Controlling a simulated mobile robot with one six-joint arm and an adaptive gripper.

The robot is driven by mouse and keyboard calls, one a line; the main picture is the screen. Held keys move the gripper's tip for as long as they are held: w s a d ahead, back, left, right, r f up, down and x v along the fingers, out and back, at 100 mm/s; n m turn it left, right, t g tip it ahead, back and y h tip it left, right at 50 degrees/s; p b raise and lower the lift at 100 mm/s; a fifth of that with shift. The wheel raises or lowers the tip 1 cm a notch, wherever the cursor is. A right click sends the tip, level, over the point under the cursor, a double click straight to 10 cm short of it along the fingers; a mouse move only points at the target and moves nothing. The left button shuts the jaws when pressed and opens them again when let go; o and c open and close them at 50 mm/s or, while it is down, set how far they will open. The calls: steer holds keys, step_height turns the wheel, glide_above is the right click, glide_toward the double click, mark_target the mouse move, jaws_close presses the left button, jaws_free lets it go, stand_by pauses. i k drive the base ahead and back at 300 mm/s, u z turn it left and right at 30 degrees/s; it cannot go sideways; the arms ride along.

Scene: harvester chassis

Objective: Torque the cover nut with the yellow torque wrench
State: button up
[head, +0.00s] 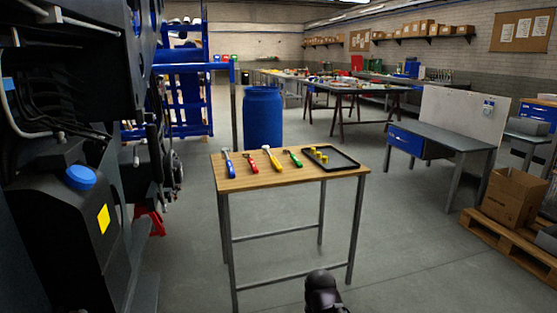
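The yellow torque wrench (274,161) lies on a small wooden-topped table (285,182) in the middle of the head view. It lies between a red-handled tool (252,163) and a green-handled tool (293,159). A blue-handled tool (228,166) lies at the table's left end. The dark harvester chassis (60,235) stands at the left, with a blue cap (80,177) and a yellow patch on it. I cannot make out the cover nut. A dark rounded part of my arm shows at the bottom edge, well short of the table. My gripper's fingers do not show.
A black tray (345,163) with several small yellow pieces (318,155) is at the table's right end. A blue barrel (262,116) stands behind the table. A grey workbench (440,142) and a pallet with boxes (510,196) are at right. The floor around the table is clear.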

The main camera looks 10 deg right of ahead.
mark_target(277, 167)
steer(key=u, duration=0.1)
steer(key=i, duration=0.95)
steer(key=k, duration=0.55)
steer(key=z, duration=0.6)
